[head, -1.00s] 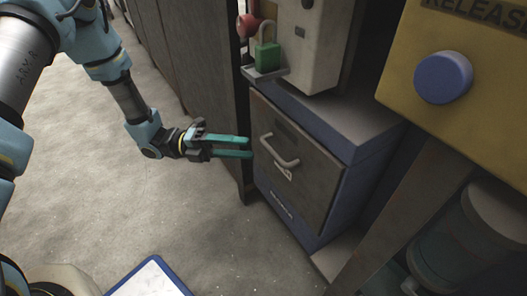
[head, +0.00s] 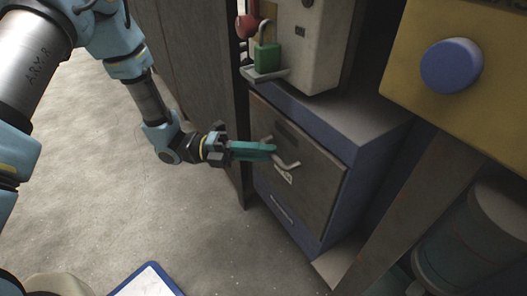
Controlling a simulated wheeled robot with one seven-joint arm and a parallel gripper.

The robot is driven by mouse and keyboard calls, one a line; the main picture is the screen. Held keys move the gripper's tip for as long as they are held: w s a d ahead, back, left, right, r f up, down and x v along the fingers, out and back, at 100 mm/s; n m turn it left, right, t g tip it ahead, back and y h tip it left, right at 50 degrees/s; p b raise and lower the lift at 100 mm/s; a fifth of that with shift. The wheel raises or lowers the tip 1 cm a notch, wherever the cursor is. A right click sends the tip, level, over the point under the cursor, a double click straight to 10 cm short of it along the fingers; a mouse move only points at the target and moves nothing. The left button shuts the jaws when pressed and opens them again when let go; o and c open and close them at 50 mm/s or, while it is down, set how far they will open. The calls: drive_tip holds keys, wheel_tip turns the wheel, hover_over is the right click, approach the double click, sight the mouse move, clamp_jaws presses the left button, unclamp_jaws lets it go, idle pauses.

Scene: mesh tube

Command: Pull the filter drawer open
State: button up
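The filter drawer (head: 310,192) is a grey-brown front panel set in a blue cabinet (head: 340,135). It looks shut, flush with the cabinet. Its light bar handle (head: 289,164) sits on the upper part of the panel, with a small white label (head: 286,178) below it. My gripper (head: 272,150) has teal fingers pointing right, at the handle. The fingertips overlap the handle's upper left part and hide some of it. The fingers appear close together, one largely behind the other. I cannot tell whether they are around the handle, touching it or just in front.
A green padlock (head: 267,58) and a red part (head: 246,26) hang by a grey box (head: 310,45) above the cabinet. A yellow panel with a blue button (head: 451,66) is at the right. A blue-edged board (head: 148,281) lies below. The floor before the drawer is clear.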

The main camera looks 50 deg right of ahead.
clamp_jaws()
idle(1.0)
